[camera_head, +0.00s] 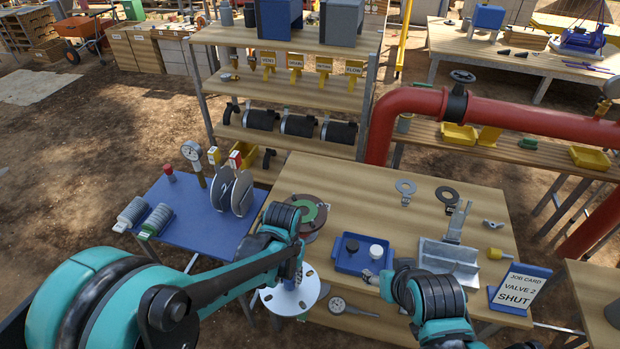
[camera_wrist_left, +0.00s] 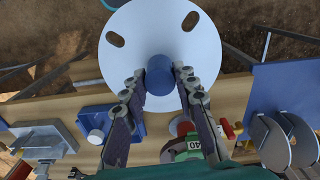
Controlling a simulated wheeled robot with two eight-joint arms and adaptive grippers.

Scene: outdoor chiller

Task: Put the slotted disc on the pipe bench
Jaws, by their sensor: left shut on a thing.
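The slotted disc (camera_head: 269,300) is a white round plate with elongated slots. It hangs at the near left corner of the wooden table in the head view, and its blue knob (camera_wrist_left: 160,75) shows in the left wrist view. My left gripper (camera_wrist_left: 160,82) is shut on this knob, with a finger on each side. The left arm hides part of the disc in the head view. The bench with the red pipe (camera_head: 545,117), likely the pipe bench (camera_head: 425,131), stands at the back right. My right gripper (camera_head: 374,278) is beside the blue tray, its fingers unclear.
The wooden table (camera_head: 350,190) holds a blue tray (camera_head: 350,262), a grey metal bracket (camera_head: 448,258), flat rings and a job card stand (camera_head: 520,288). A blue side table (camera_head: 190,210) stands left. Yellow bins (camera_head: 459,136) sit on the pipe bench, with bare wood between items.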

